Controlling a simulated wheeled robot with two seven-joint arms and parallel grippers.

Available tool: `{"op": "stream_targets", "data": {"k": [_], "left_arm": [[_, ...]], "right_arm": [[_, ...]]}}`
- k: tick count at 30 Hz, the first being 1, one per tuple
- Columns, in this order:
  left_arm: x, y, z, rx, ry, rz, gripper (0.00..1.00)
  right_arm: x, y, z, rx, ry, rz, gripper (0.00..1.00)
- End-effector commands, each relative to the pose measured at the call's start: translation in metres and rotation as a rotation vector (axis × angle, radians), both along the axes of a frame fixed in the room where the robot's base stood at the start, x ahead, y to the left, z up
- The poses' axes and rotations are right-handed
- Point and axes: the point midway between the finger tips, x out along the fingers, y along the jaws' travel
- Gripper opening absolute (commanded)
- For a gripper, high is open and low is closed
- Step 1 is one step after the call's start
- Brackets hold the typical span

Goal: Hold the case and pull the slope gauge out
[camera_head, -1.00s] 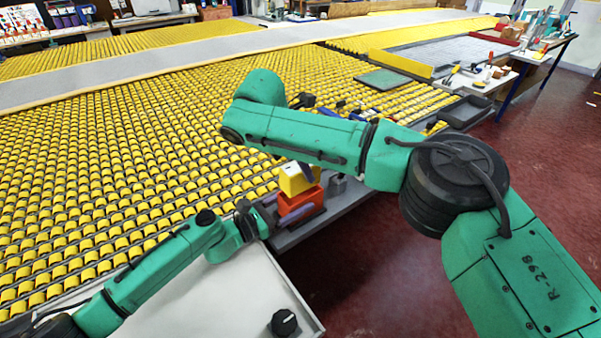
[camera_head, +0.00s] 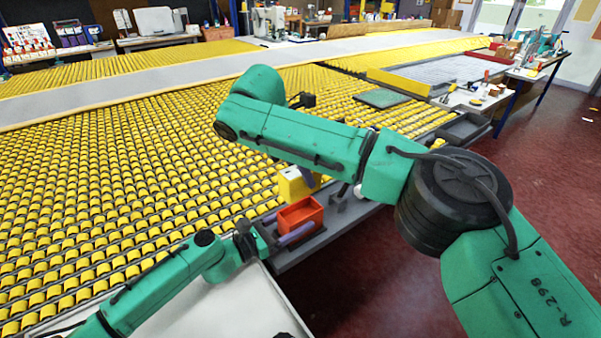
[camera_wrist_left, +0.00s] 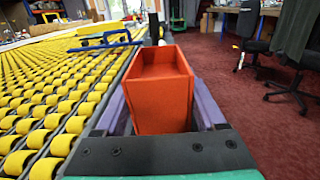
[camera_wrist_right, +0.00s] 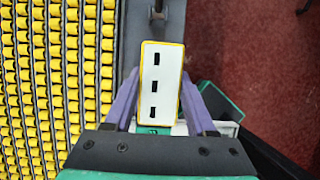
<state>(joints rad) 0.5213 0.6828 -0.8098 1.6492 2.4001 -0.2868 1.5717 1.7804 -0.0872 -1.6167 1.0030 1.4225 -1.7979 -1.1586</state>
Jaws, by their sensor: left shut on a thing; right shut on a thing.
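The case (camera_head: 301,214) is an orange-red box with an open top. My left gripper (camera_wrist_left: 160,92) is shut on its sides and holds it upright at the table's edge. Its open mouth shows in the left wrist view, with nothing sticking out. The slope gauge (camera_head: 291,186) is a yellow block with a pale face, above and slightly behind the case in the head view, apart from its mouth. My right gripper (camera_wrist_right: 160,95) is shut on the gauge (camera_wrist_right: 162,75), whose white face with dark slots shows in the right wrist view. My right arm hides part of that gripper in the head view.
A wide bed of yellow rollers (camera_head: 120,190) fills the left and middle. A grey ledge (camera_head: 335,218) runs along its near edge. Red floor is open at right.

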Motion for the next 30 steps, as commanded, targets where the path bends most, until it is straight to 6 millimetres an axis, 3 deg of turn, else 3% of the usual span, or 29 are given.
{"op": "stream_targets", "data": {"k": [5,6,8,17,20,30], "left_arm": [[0.000,0.000,-0.001,0.001,0.001,0.001,0.00],[0.000,0.000,-0.001,0.001,0.001,0.001,0.76],[0.000,0.000,-0.001,0.001,0.001,0.001,0.99],[-0.002,0.003,-0.001,0.000,0.001,0.001,1.00],[-0.010,0.015,-0.002,0.001,0.003,0.003,1.00],[-0.061,0.084,-0.003,0.002,0.006,0.002,1.00]], "right_arm": [[0.000,0.000,0.000,0.000,0.000,0.000,0.00],[0.000,0.000,0.000,0.001,-0.001,0.000,0.00],[0.000,0.000,0.000,0.001,-0.001,0.000,0.00],[0.000,0.000,0.000,0.001,-0.001,0.000,0.00],[0.000,0.000,0.000,0.001,-0.001,0.000,0.00],[0.000,0.000,0.000,0.001,-0.001,0.000,0.00]]}}
